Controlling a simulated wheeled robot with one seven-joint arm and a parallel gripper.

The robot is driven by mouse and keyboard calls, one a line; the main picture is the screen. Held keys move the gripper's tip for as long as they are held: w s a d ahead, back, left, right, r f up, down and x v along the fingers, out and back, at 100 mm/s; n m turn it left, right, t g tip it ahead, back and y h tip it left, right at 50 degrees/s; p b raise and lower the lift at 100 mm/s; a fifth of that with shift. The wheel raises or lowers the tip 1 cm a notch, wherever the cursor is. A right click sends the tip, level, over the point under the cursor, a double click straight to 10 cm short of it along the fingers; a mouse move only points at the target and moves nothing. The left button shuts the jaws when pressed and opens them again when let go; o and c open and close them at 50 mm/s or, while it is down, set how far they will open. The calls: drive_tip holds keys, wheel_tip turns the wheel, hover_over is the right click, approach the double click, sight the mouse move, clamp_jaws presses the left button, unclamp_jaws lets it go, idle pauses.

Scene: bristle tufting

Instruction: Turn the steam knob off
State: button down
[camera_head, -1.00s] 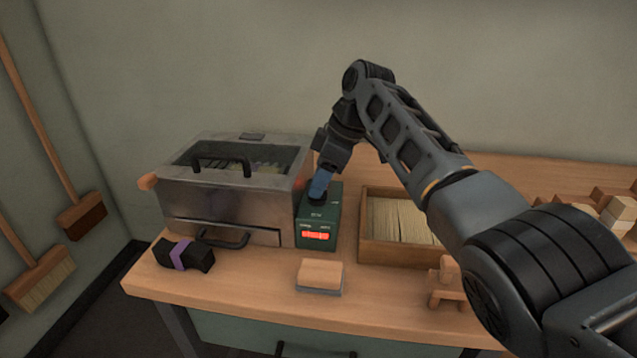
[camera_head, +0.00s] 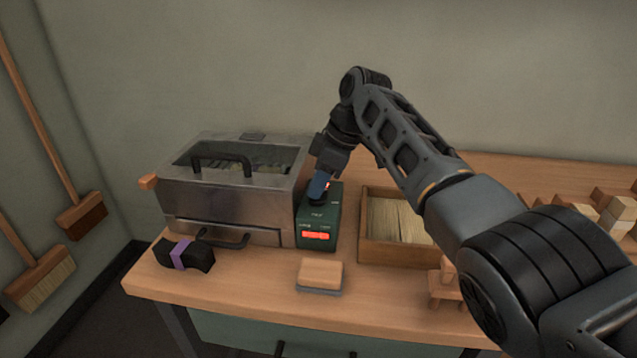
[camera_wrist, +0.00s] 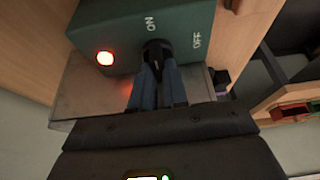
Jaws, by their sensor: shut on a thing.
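The green control box (camera_head: 318,220) stands on the bench against the right side of the metal steam box (camera_head: 225,200). Its front has a lit red display (camera_head: 316,235). In the wrist view its top carries a black knob (camera_wrist: 158,48), ON and OFF lettering, and a glowing red lamp (camera_wrist: 105,58). OFF is to the right of the knob and ON is just above it. My gripper (camera_head: 317,193) comes down from above; its blue fingers (camera_wrist: 158,75) are shut on the knob. The fingers partly hide the knob, and I cannot tell its exact setting.
A wooden tray of bristles (camera_head: 365,250) stands right of the control box. A wooden block (camera_head: 320,273) on a grey base lies in front. A black bundle with a purple band (camera_head: 184,254) lies at front left. Wooden blocks (camera_head: 615,212) sit at far right.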

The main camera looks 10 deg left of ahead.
drive_tip(key=shift+r+m+p, duration=0.1)
drive_tip(key=shift+m+p, duration=0.2)
drive_tip(key=shift+p, duration=0.2)
drive_tip(key=m+t+p, duration=0.1)
drive_tip(key=m+p, duration=0.1)
drive_tip(key=p, duration=0.1)
drive_tip(key=shift+s+r+m, duration=0.1)
drive_tip(key=shift+r+m, duration=0.05)
drive_tip(key=shift+m, duration=0.15)
drive_tip(key=m+t+p, duration=0.1)
drive_tip(key=m+p, duration=0.1)
drive_tip(key=m+t+h+p, duration=0.1)
drive_tip(key=m+p, duration=0.3)
drive_tip(key=m, duration=0.1)
drive_tip(key=m+t+h+p, duration=0.1)
drive_tip(key=m, duration=0.2)
drive_tip(key=shift+a+f+h, duration=0.1)
drive_tip(key=shift+f+h, duration=0.1)
drive_tip(key=shift+h, duration=0.1)
drive_tip(key=m+h, duration=0.1)
drive_tip(key=m, duration=0.3)
drive_tip(key=shift+m+h, duration=0.3)
drive_tip(key=shift+h, duration=0.1)
drive_tip(key=c, duration=1.1)
unclamp_jaws()
drive_tip(key=shift+c, duration=0.2)
